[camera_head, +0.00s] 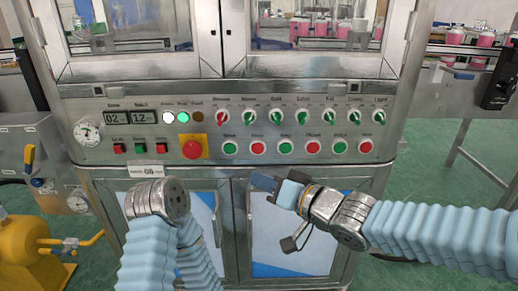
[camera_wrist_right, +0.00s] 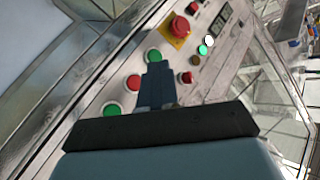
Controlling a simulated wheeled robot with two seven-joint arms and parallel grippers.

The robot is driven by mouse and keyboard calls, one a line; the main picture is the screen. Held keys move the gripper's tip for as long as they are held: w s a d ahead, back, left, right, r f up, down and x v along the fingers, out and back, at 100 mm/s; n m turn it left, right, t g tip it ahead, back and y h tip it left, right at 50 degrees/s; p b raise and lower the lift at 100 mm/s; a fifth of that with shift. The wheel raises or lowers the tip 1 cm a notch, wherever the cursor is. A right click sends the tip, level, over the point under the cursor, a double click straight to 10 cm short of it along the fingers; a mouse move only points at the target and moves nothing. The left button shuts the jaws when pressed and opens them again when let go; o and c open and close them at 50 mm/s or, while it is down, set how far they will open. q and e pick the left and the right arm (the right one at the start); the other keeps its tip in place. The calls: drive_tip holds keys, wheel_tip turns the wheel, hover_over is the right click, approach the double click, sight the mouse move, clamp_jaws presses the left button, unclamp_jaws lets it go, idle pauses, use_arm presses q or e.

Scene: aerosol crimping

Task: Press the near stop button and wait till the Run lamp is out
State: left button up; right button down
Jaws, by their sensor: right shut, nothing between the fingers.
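A red mushroom button (camera_head: 192,149) sits on a yellow plate on the machine's control panel; it also shows in the right wrist view (camera_wrist_right: 180,26). Smaller red buttons (camera_head: 116,149) (camera_head: 164,147) flank a green one left of it. Above are a lit white lamp, a lit green lamp (camera_head: 183,117) and a dark amber lamp; their small labels are blurred. The green lamp glows in the wrist view too (camera_wrist_right: 202,50). My right gripper (camera_head: 262,182) is shut and empty, below the panel's button row and right of the mushroom button. My left gripper is out of sight; only its arm shows.
A row of green and red buttons (camera_head: 257,147) runs right of the mushroom button, with selector knobs (camera_head: 275,117) above. Cabinet doors (camera_head: 305,235) lie below. A yellow machine (camera_head: 25,245) stands at left. Green floor is open at right.

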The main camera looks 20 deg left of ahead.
sight(258, 149)
drive_tip(key=w+p, duration=0.1)
drive_tip(key=w, duration=0.1)
drive_tip(key=w+a+p, duration=0.1)
drive_tip(key=w, duration=0.2)
drive_tip(key=w+a+p, duration=0.1)
drive_tip(key=w, duration=0.2)
drive_tip(key=shift+w+a+p, duration=0.15)
drive_tip(key=shift+a+p, duration=0.05)
drive_tip(key=shift+p, duration=0.15)
